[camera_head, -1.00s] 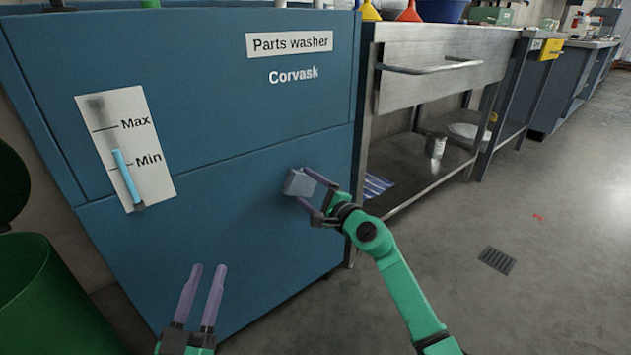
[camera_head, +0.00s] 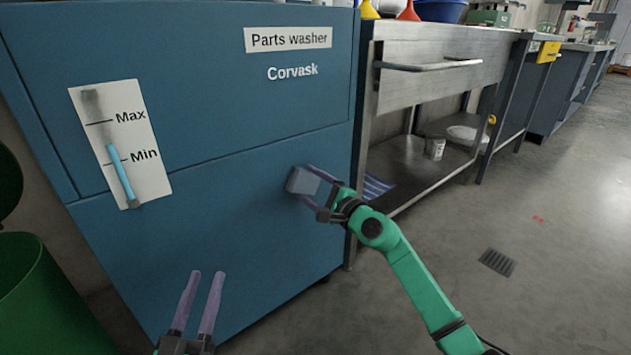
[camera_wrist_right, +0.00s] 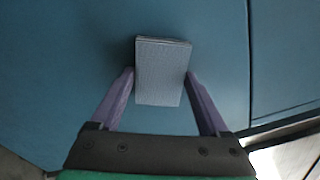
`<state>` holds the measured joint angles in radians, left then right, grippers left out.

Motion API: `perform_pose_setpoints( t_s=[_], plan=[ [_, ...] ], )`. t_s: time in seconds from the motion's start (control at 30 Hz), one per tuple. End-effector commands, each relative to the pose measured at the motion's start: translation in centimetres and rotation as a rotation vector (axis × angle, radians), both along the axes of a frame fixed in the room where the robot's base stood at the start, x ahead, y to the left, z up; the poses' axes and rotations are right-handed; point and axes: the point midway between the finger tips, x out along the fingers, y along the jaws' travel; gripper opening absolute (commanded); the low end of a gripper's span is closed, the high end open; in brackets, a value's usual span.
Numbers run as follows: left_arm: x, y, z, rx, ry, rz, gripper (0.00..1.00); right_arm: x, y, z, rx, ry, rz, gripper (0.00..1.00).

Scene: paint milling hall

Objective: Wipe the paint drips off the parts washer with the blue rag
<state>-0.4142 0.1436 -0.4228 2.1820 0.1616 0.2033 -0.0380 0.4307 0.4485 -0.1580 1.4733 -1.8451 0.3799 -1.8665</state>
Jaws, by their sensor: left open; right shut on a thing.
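The blue parts washer (camera_head: 220,220) fills the left and middle of the head view, with its name label and a Max/Min level gauge. My right gripper (camera_head: 310,188) is shut on the blue rag (camera_head: 302,181), a folded grey-blue pad held at the washer's lower front panel near its right edge. In the right wrist view the rag (camera_wrist_right: 162,72) sits between both fingers (camera_wrist_right: 160,90), close against the panel; whether it touches I cannot tell. My left gripper (camera_head: 203,285) is open and empty, low in front of the washer. I can make out no paint drips on the visible panel.
A steel bench (camera_head: 440,90) with a lower shelf holding a can (camera_head: 435,148) stands right of the washer. A green bin (camera_head: 40,300) is at the lower left. A floor drain (camera_head: 497,262) lies in open floor at the right.

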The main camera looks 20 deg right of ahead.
Motion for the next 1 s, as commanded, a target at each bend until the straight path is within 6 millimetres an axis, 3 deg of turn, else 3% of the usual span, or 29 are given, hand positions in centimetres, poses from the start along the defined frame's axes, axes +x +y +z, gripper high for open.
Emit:
perform_pose_setpoints(
  t_s=[0.03,0.13,0.53,1.0],
  plan=[
    [0.0,0.0,1.1,0.000,0.000,0.000,0.47,-0.2,0.6,0.5,-0.001,0.002,0.001,0.34],
    [0.0,0.0,1.9,0.000,0.000,0.000,0.47,-0.7,1.5,0.5,0.001,0.002,0.002,0.34],
    [0.0,0.0,2.0,0.000,0.000,0.000,0.47,-1.2,1.7,0.0,-0.002,0.001,-0.001,0.34],
    [0.0,0.0,2.9,0.000,0.000,0.000,0.47,-6.3,-0.3,-0.1,-0.003,0.001,0.000,0.34]
  ],
)
